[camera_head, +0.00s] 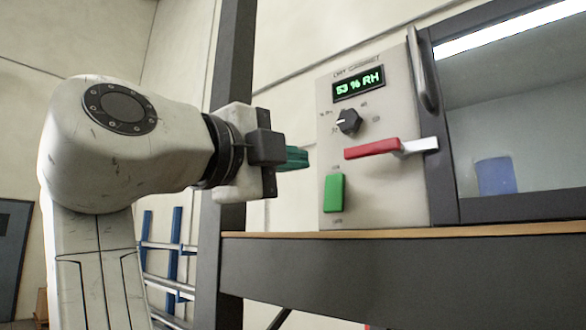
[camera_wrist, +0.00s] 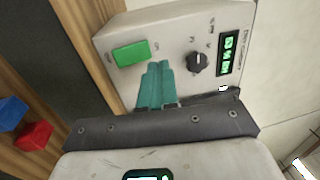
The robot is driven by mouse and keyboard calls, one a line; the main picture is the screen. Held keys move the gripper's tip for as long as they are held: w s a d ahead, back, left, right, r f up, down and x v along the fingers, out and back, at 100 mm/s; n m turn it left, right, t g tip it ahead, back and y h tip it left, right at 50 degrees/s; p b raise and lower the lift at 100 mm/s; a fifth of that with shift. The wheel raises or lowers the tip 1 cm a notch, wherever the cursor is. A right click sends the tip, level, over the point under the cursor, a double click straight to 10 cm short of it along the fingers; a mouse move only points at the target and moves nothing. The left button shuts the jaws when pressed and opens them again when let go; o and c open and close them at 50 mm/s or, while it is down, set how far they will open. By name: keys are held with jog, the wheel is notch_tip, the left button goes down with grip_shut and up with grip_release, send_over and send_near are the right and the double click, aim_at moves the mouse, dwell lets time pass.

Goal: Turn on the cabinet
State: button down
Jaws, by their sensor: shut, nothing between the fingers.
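The dry cabinet's pale control panel (camera_head: 390,190) stands on a bench, with a lit green display (camera_head: 358,84) reading 53 % RH. Below it are a black rotary knob (camera_head: 348,121), a red lever (camera_head: 372,149) on a pale mount, and a green rocker switch (camera_head: 334,193) low on the left. My gripper (camera_head: 298,158) is shut and empty, left of the panel and apart from it, a little above the green switch's height. In the wrist view, its teal fingers (camera_wrist: 156,86) lie together between the green switch (camera_wrist: 131,53) and the knob (camera_wrist: 197,62). The fingers partly cover the panel there.
A glass cabinet door (camera_head: 520,110) with a vertical handle (camera_head: 422,70) is right of the panel, with a blue container (camera_head: 497,176) behind it. The bench edge (camera_head: 400,236) runs below. A dark post (camera_head: 233,60) stands behind my gripper. Red (camera_wrist: 33,135) and blue (camera_wrist: 12,112) objects show in the wrist view.

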jog(key=s+a+r, duration=0.1)
jog(key=s+a, duration=0.3)
jog(key=s, duration=0.2)
jog(key=shift+s+a+r+p, duration=0.15)
jog(key=shift+a+r+p, duration=0.05)
jog(key=shift+a+p, duration=0.2)
dwell(0.4)
